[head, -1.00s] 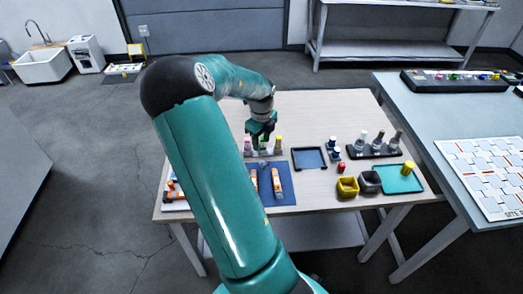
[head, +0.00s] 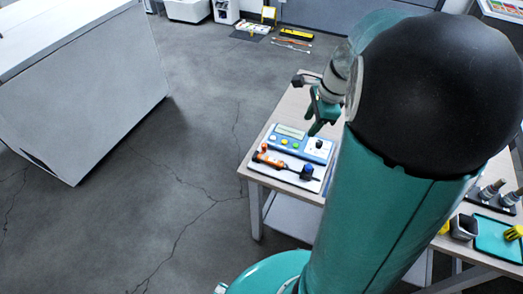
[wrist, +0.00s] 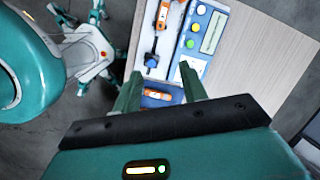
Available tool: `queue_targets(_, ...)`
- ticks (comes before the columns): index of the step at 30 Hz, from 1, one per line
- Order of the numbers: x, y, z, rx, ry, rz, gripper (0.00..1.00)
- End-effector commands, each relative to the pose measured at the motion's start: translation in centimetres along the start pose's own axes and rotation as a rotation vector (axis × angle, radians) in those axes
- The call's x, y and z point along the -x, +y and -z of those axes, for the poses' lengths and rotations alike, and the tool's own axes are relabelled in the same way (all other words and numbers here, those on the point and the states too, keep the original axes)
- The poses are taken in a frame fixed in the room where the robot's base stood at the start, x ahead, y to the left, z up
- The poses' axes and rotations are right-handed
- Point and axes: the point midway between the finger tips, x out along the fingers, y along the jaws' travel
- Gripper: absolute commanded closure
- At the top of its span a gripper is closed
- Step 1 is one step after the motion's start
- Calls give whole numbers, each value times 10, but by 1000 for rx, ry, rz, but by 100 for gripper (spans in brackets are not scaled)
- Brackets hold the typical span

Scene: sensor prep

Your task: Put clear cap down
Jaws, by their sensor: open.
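I cannot make out a clear cap in any current view. My gripper (head: 318,112) is open over the left end of the wooden table, above a blue and white meter (head: 318,148). In the wrist view my gripper (wrist: 160,72) has its two green fingers apart. An orange probe (head: 269,159) with a dark blue end (head: 307,171) lies on a white tray in front of the meter. In the wrist view, another orange-banded piece (wrist: 158,94) shows between the fingers, apparently below them; I cannot tell its distance.
My arm hides most of the table in the head view. At right, a teal tray (head: 490,236), a dark grey cup (head: 464,227) and bottles on a dark rack (head: 510,207) show. Bare wood (wrist: 262,60) lies beside the meter. Open floor lies left of the table.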

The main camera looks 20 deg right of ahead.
Motion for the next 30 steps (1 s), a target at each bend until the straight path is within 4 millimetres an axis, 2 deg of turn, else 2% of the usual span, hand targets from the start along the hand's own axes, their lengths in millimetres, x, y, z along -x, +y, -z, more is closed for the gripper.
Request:
queue_targets(1, 12, 9, -23, 141, -12, 21, 58)
queue_targets(6, 40, 46, -85, 634, -4, 76, 58)
queue_targets(12, 68, 99, -139, 1214, 86, 142, 58)
queue_targets(15, 78, 126, -157, 1492, 166, 166, 58)
queue_targets(18, 84, 149, -168, 1719, 250, 176, 58)
queue_targets(21, 87, 162, -173, 1865, 315, 175, 58)
queue_targets(24, 88, 168, -175, 1933, 347, 170, 58)
queue_targets(30, 88, 169, -175, 1943, 351, 168, 58)
